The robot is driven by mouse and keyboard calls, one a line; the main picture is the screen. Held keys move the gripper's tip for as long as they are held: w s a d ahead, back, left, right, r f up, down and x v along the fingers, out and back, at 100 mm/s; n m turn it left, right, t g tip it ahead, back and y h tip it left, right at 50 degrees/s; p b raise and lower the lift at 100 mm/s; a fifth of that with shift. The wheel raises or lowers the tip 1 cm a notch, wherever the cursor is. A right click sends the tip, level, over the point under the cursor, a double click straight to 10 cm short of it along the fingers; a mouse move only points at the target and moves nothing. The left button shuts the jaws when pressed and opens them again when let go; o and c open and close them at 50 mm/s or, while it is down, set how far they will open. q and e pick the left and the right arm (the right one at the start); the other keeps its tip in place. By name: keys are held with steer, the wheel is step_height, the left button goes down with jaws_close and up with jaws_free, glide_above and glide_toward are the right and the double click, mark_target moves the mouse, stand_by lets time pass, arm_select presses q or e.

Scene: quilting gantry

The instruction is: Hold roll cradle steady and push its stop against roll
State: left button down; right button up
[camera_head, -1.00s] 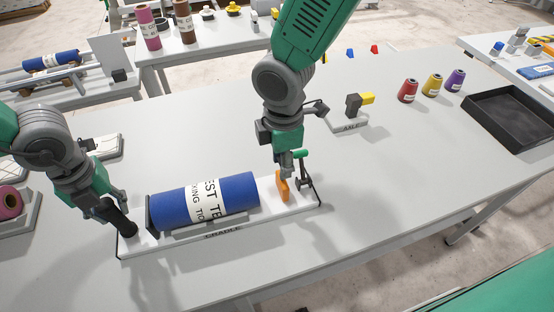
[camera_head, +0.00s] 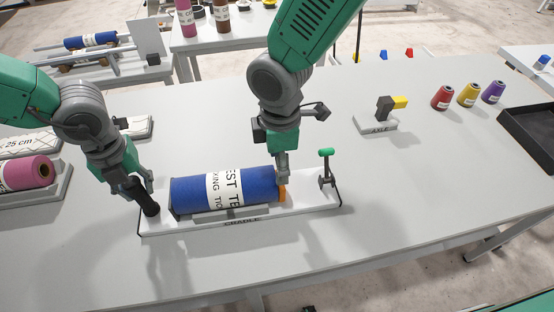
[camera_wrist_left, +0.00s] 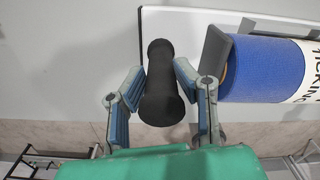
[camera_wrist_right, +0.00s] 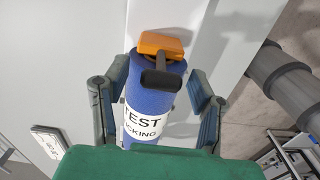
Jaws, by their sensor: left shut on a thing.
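The white cradle (camera_head: 308,197) lies on the table and bears a blue roll (camera_head: 195,192) with a white label. A dark plate stands at the roll's left end, also in the left wrist view (camera_wrist_left: 213,52). My left gripper (camera_head: 143,190) is shut on the black upright handle (camera_wrist_left: 160,85) at the cradle's left end. The orange stop (camera_head: 282,194) is at the roll's right end and appears to touch it. My right gripper (camera_head: 283,180) is just above the stop. In the right wrist view its fingers are apart, with the stop's dark handle (camera_wrist_right: 161,79) beyond them.
A green-knobbed lever (camera_head: 326,165) stands at the cradle's right end. A pink roll (camera_head: 25,175) lies at left. The table in front is clear.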

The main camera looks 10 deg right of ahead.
steer(key=shift+r, duration=0.1)
step_height(320, 180, up, 12)
stand_by(0.5)
arm_select(q)
steer(key=c, duration=1.2)
jaws_free()
arm_select(e)
steer(key=shift+w+f, duration=0.1)
steer(key=shift+f, duration=0.1)
arm_select(q)
steer(key=shift+o, duration=0.2)
